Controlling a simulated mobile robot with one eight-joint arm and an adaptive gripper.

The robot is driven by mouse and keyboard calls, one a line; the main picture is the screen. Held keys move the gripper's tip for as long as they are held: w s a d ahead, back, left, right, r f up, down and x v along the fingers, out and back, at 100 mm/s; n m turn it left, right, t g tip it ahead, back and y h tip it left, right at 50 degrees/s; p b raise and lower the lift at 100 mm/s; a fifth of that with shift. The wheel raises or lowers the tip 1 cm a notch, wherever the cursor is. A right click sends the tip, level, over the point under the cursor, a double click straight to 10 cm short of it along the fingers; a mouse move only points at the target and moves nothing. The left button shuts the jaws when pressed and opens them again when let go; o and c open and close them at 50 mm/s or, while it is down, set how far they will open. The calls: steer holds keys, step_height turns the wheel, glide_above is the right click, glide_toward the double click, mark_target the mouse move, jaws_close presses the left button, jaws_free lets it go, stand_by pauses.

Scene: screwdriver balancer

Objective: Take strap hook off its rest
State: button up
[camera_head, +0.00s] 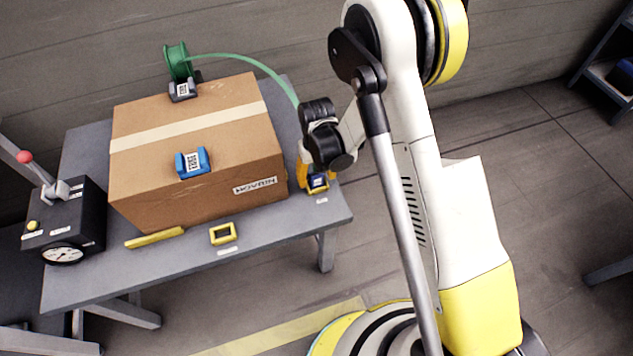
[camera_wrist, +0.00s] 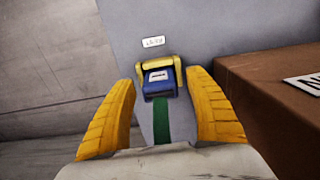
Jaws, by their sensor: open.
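The strap hook (camera_wrist: 160,83) is a blue block with a white label and the green strap (camera_wrist: 161,120) on it. It sits at a yellow rest (camera_wrist: 161,62) on the grey table. In the head view the hook (camera_head: 318,183) shows at the table's right end, partly covered by my gripper (camera_head: 309,172). In the wrist view my gripper (camera_wrist: 160,92) is open, its yellow fingers on either side of the hook and strap with gaps between. I cannot tell how the hook is held in the rest.
A cardboard box (camera_head: 150,180) stands left of the hook, with a blue corner piece (camera_head: 193,163) on top. A green strap reel (camera_head: 178,62) is behind it. A yellow frame (camera_head: 223,233), a yellow bar (camera_head: 154,238) and a dark gauge unit (camera_head: 65,220) are also on the table (camera_head: 270,228).

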jaws_close()
steer(key=shift+r, duration=0.1)
step_height(320, 180, up, 4)
steer(key=p, duration=0.2)
steer(key=shift+r+p, duration=0.15)
steer(key=shift+p, duration=0.2)
steer(key=s+d+r+p, duration=0.4)
steer(key=s+d+r, duration=0.1)
steer(key=d, duration=0.5)
steer(key=shift+s+r, duration=0.4)
steer(key=shift+r, duration=0.4)
